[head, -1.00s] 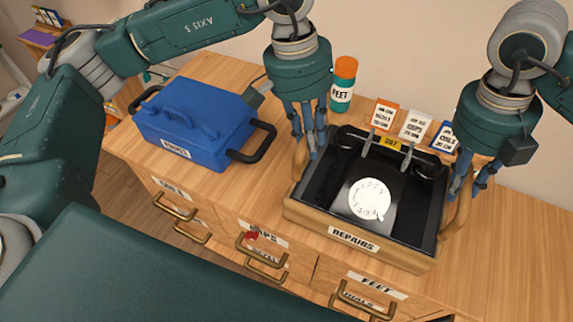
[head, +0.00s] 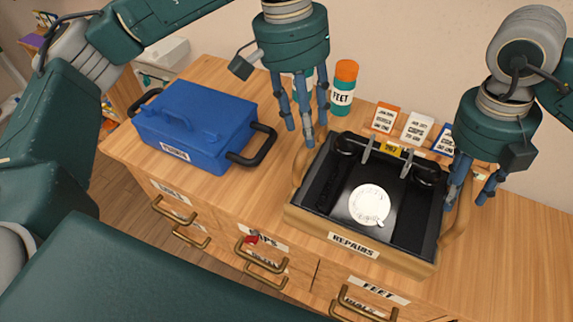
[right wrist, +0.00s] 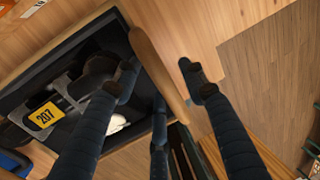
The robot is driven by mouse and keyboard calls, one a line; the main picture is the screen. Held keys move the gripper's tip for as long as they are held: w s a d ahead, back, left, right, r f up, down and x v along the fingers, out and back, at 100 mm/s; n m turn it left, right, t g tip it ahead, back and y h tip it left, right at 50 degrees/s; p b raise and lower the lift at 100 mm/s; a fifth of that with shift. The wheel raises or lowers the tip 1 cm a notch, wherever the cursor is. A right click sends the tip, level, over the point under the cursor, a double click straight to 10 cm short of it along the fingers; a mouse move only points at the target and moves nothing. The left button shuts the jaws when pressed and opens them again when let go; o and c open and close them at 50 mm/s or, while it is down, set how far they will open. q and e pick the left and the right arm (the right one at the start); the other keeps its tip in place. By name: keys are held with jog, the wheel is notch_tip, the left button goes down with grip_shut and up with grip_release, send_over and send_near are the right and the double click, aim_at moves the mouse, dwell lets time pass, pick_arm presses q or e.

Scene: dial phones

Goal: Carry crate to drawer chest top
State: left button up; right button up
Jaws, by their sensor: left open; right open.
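The wooden crate (head: 300,219), labelled REPAIRS, stands on the top of the drawer chest (head: 510,232) with a black dial phone (head: 336,196) inside it. My left gripper (head: 306,128) is open and empty, above and behind the crate's left handle (head: 300,165). My right gripper (head: 472,190) is open at the crate's right handle (head: 457,225). In the right wrist view, the handle bar (right wrist: 155,70) lies between the spread fingers of the right gripper (right wrist: 160,95).
A blue toolbox (head: 205,120) with black handles stands at the left of the chest top. A FEET bottle (head: 342,90) and small cards (head: 417,127) stand behind the crate. The top right of the crate is bare wood.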

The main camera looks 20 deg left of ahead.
pick_arm(q)
notch_tip(320, 180, up, 6)
jog(key=a, duration=0.1)
pick_arm(e)
notch_tip(320, 180, up, 12)
jog(key=a, duration=0.2)
jog(key=shift+w+a+f, duration=0.15)
pick_arm(q)
jog(key=shift+a+f, duration=0.1)
jog(key=shift+f, duration=0.05)
pick_arm(e)
jog(key=shift+f, duration=0.1)
dwell(0.4)
